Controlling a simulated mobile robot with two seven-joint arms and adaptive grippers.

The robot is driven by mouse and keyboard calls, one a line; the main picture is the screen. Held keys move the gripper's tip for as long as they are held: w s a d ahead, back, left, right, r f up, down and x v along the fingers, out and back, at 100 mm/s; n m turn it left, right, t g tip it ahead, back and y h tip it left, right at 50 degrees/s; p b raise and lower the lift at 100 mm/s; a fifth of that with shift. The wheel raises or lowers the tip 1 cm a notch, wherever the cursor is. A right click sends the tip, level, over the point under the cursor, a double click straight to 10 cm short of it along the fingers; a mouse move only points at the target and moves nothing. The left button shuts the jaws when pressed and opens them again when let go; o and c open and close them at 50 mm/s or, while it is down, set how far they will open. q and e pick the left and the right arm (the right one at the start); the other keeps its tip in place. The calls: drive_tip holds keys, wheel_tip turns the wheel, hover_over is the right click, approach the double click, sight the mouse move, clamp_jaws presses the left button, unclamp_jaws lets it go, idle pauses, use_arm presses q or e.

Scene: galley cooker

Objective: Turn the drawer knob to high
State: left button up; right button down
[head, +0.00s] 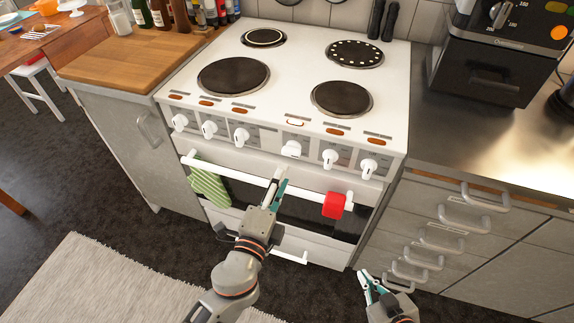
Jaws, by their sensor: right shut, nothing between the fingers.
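The white cooker has a row of several white knobs on its front panel. They run from the leftmost knob (180,121) past a middle knob (291,149) to the rightmost knob (368,168). The middle one looks turned differently from its neighbours. I cannot tell which is the drawer knob, and the markings are too small to read. My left gripper (278,183) is in front of the oven door, below the middle knob and apart from the knobs. I cannot tell whether its fingers are open. My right gripper (371,282) is low at the right, shut and empty, away from the cooker's knobs.
The oven handle (237,179) crosses below the knobs, with a green striped towel (209,183) and a red cloth (334,205) on it. A lower handle (290,256) is beneath. Drawers with protruding handles (464,218) stand at the right. A wooden board (130,57) lies at the left.

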use_arm(q)
drive_tip(key=v, duration=0.4)
drive_tip(key=shift+s+a, duration=0.15)
drive_tip(key=shift+s, duration=0.2)
drive_tip(key=s+a+f+n+g+y, duration=0.1)
drive_tip(key=s+a+f+n+g, duration=0.2)
drive_tip(key=s+a+f+n, duration=0.3)
drive_tip(key=s+a+f+n+g+y+p, duration=0.1)
drive_tip(key=s+a+f+n+g+y, duration=0.1)
drive_tip(key=s+a+f+n, duration=0.4)
drive_tip(key=a+f+n+g, duration=0.1)
drive_tip(key=a+f+n, duration=0.3)
drive_tip(key=f, duration=0.4)
drive_tip(key=shift+s+a+n+g, duration=0.3)
drive_tip(key=shift+n+g, duration=0.1)
drive_tip(key=shift+n, duration=0.4)
